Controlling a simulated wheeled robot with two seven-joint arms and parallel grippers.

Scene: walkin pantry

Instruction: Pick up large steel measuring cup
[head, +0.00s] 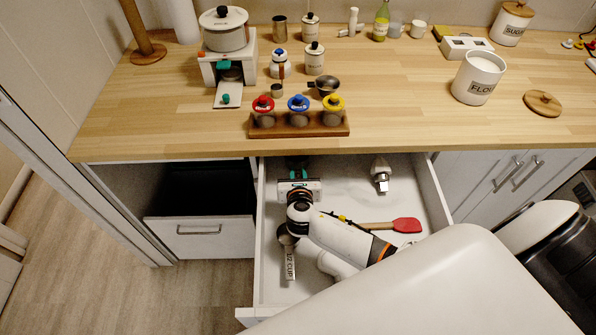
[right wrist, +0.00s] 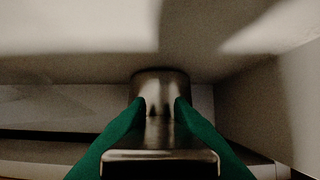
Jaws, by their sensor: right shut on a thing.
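In the right wrist view, the green fingers of my right gripper (right wrist: 160,110) are shut on a shiny steel piece, which I take to be the large steel measuring cup (right wrist: 160,88). A flat steel part extends from it toward the camera. In the head view, my right gripper (head: 297,168) is at the back left of the open drawer, just under the counter's front edge, and what it holds is hidden there. Another steel measuring cup with a handle marked "1/2 CUP" (head: 290,264) lies in the drawer, partly under my arm. My left gripper is not in view.
The open drawer (head: 262,285) also holds a red spatula (head: 406,225) and a whitish tool (head: 381,176). Above, the wooden counter (head: 400,100) carries a spice rack (head: 298,130), a small steel pan (head: 325,86) and a flour canister (head: 478,80). The drawer's right side has free room.

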